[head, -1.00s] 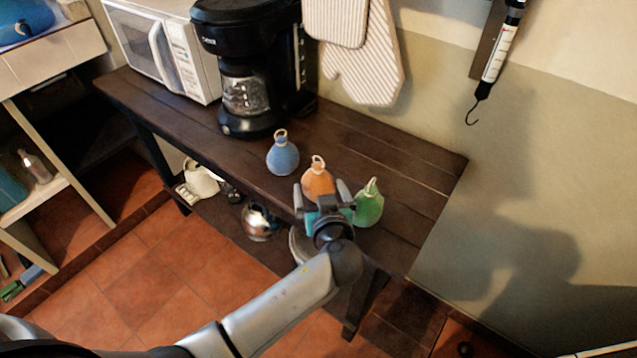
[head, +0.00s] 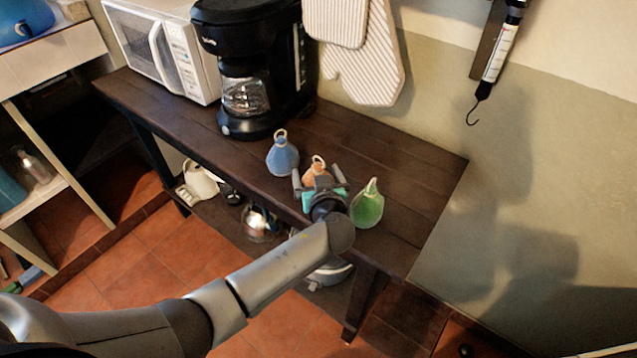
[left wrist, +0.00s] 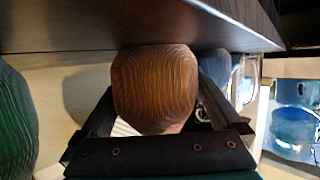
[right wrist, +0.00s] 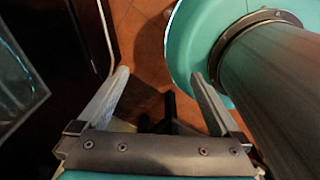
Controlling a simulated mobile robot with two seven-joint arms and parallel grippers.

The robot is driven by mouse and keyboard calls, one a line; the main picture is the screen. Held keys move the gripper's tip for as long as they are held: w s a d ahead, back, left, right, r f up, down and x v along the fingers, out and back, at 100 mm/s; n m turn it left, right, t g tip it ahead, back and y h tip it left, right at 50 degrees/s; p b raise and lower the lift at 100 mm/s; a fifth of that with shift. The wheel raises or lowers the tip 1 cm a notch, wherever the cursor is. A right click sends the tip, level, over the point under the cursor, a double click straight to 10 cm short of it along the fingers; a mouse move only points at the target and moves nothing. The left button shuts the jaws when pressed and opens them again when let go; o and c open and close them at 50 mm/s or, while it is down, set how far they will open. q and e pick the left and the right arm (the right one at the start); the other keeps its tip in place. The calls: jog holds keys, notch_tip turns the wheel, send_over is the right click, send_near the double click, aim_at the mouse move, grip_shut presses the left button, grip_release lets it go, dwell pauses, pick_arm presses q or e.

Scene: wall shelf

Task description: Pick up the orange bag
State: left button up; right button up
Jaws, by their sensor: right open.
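The orange bag (head: 318,168) stands on the dark wooden table, with a loop at its top. My left gripper (head: 318,180) is at its front and hides its lower part in the head view. In the left wrist view the bag (left wrist: 155,85) appears upside down between the spread fingers of my left gripper (left wrist: 157,100). The left fingers are open, one on each side of the bag; I cannot tell whether either touches it. My right gripper (right wrist: 160,85) is open and empty above the tiled floor, out of the head view.
A blue bag (head: 282,158) stands close on the left and a green bag (head: 367,207) close on the right. A coffee maker (head: 245,85) and microwave (head: 165,45) stand farther left. The table's right end (head: 425,180) is clear. Oven mitts (head: 365,60) hang behind.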

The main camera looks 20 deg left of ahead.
pick_arm(q)
jog(key=c, duration=1.2)
jog(key=shift+r, duration=0.15)
jog(key=shift+c, duration=0.2)
notch_tip(320, 180, up, 20)
jog(key=p, duration=0.4)
